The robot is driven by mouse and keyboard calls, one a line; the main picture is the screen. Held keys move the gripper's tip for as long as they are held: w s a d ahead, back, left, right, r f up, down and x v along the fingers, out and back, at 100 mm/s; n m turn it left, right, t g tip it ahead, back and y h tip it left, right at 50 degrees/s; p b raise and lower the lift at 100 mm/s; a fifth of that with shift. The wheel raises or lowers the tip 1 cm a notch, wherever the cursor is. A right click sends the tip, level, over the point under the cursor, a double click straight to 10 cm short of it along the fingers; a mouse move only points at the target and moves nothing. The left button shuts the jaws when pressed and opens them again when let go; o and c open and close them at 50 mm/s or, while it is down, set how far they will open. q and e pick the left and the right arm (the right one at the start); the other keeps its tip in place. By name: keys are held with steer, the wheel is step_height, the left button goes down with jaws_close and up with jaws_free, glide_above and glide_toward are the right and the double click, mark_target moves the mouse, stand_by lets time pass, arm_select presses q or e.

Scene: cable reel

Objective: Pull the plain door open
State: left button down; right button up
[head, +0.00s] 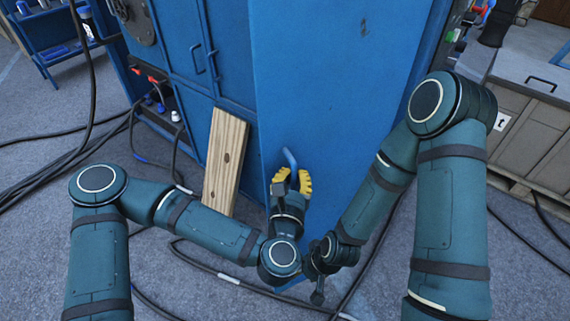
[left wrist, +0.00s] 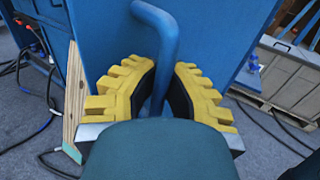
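The plain door (head: 335,95) is the smooth blue panel in the middle of the head view, and it also fills the back of the left wrist view (left wrist: 105,35). A bent blue bar handle (head: 289,157) stands out from its lower part; it shows large in the left wrist view (left wrist: 163,45). My left gripper (head: 291,180), with yellow ridged fingers and black pads, has a finger on each side of the handle, and the pads look closed against it. My right gripper (head: 318,285) is low beside my left wrist, small and dark; its fingers are unclear.
A wooden plank (head: 226,160) leans on the cabinet left of the door. Black cables (head: 60,165) lie across the floor. A blue cart (head: 55,45) stands far left. A grey drawer cabinet (head: 535,130) on a pallet stands at right. Grey floor lies in front.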

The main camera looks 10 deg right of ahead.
arm_select(q)
steer(key=shift+s+d+f+n+y, duration=0.1)
steer(key=shift+s+d+n+y, duration=0.15)
steer(key=shift+s+y, duration=0.3)
steer(key=shift+s+d+n+y, duration=0.25)
steer(key=shift+s+y, duration=0.1)
steer(key=shift+s, duration=0.35)
steer(key=c, duration=1)
jaws_free()
steer(key=shift+a, duration=0.15)
step_height(320, 180, up, 10)
